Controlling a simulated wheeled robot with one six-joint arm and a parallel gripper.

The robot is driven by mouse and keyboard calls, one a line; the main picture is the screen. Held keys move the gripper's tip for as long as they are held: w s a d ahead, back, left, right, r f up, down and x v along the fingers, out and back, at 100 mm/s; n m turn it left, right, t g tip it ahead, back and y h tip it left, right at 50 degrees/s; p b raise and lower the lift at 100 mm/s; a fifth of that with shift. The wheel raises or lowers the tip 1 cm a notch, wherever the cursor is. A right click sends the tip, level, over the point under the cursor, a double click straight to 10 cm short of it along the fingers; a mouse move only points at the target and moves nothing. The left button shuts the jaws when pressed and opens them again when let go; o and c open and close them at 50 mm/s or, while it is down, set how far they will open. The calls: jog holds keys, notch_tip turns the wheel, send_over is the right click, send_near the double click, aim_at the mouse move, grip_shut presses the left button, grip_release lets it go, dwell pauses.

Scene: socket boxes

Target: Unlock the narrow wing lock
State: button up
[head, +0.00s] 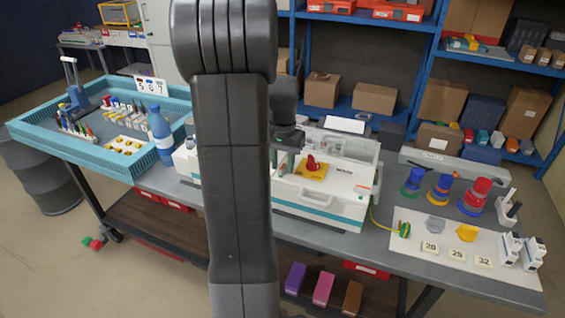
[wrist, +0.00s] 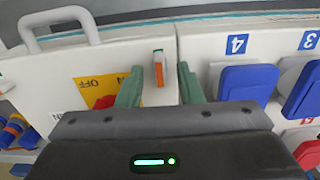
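My gripper (wrist: 159,88) is open, with its two green fingers apart. A narrow upright orange tab with a pale top (wrist: 159,70) shows between the fingers, with gaps on both sides; I cannot tell whether it is the narrow wing lock. It sits on a white box (wrist: 222,50) beside a seam. A red switch knob (wrist: 104,102) on a yellow plate (wrist: 92,90) with OFF lettering is left of the fingers. In the head view, my gripper (head: 281,160) is over the left part of the white box (head: 345,208), beside the red knob (head: 312,163). My arm hides part of it.
Blue socket covers numbered 4 (wrist: 247,82) and 3 (wrist: 304,90) are right of the fingers. A grey handle (wrist: 60,18) rises at upper left. In the head view, a blue bottle (head: 160,134) and teal tray (head: 112,170) stand left; stacked spools (head: 474,196) stand right.

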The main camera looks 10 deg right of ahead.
aim_at(283, 166)
notch_tip(283, 166, up, 14)
dwell(0.7)
jog(key=shift+f, duration=0.15)
notch_tip(283, 166, down, 14)
jog(key=shift+r, duration=0.1)
dwell(0.5)
jog(key=shift+r, duration=0.1)
